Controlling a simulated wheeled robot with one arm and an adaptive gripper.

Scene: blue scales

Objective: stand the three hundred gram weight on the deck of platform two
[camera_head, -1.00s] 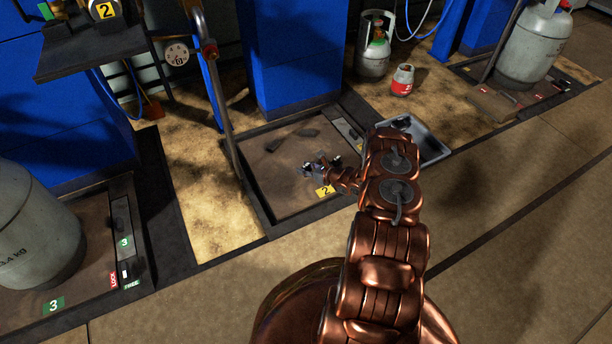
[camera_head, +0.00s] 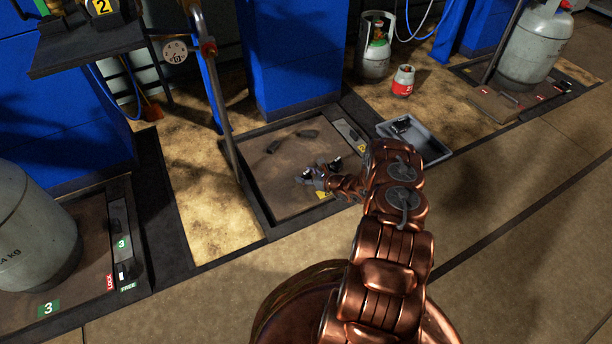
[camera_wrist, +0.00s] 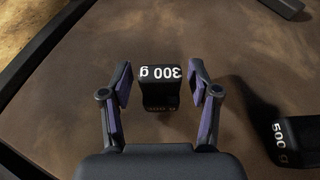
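The 300 g weight (camera_wrist: 160,88) is a small dark block with white lettering on its top. In the wrist view it stands upright between the two fingers, over the brown deck of platform two (camera_head: 285,195). My gripper (camera_wrist: 163,92) is open, with a gap between the weight and each finger. In the head view my gripper (camera_head: 318,177) is low over the near part of the deck, by the yellow 2 label. The weight's contact with the deck is hard to see. A 500 g weight (camera_wrist: 285,140) lies on the deck at the right of the wrist view.
Dark pieces (camera_head: 307,133) lie farther back on the deck. A grey tray (camera_head: 432,150) holding dark items is right of platform two. A metal post (camera_head: 222,115) rises at the deck's left edge. Platform three (camera_head: 90,275) with a large cylinder is at left.

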